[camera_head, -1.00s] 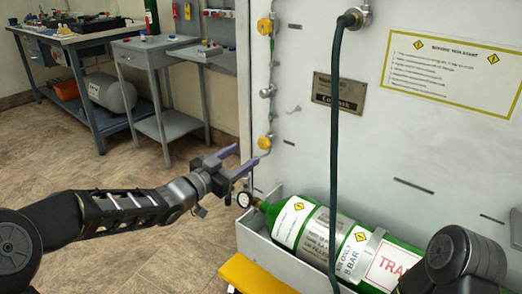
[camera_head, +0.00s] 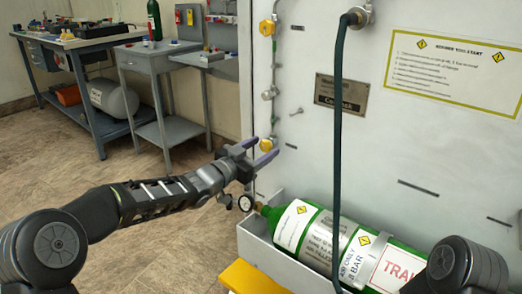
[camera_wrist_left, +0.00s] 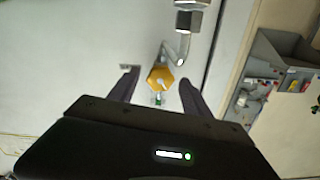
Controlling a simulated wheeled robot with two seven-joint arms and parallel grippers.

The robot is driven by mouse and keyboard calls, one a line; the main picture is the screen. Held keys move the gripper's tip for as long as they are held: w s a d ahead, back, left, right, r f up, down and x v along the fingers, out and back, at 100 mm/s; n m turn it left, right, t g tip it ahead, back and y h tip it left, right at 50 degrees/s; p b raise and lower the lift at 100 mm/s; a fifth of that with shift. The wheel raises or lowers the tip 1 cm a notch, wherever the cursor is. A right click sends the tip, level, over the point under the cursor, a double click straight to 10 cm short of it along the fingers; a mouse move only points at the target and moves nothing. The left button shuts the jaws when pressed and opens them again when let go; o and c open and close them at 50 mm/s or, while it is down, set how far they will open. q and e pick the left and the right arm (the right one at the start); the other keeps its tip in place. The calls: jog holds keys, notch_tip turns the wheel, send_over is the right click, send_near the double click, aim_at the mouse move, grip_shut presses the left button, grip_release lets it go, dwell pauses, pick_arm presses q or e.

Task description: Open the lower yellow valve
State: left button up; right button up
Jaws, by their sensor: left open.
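The lower yellow valve (camera_head: 266,144) is a small yellow knob on the thin pipe at the left edge of the light panel. In the left wrist view the valve knob (camera_wrist_left: 159,79) shows as a yellow hexagon between the two fingers. My left gripper (camera_head: 267,147) is open, with a fingertip on either side of the knob in the picture. In the left wrist view a gap shows between each finger and the knob. How far the fingers reach around it in depth I cannot tell. My right gripper is out of view.
An upper yellow valve (camera_head: 267,27) sits higher on the same pipe. A dark hose (camera_head: 337,130) hangs down the panel. Workbenches stand at the back left.

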pick_arm(q)
grip_shut()
dwell(0.5)
jog(key=shift+r+n+p, duration=0.15)
jog(key=shift+n+p, duration=0.15)
jog(key=shift+p, duration=0.45)
jog(key=n+p, duration=0.3)
jog(key=p, duration=0.2)
jog(key=shift+r+n+p, duration=0.1)
jog(key=shift+n+p, duration=0.2)
jog(key=shift+n, duration=0.1)
jog(key=shift+f+n+p, duration=0.25)
jog(key=shift+n+p, duration=0.85)
jog(key=shift+n, duration=0.2)
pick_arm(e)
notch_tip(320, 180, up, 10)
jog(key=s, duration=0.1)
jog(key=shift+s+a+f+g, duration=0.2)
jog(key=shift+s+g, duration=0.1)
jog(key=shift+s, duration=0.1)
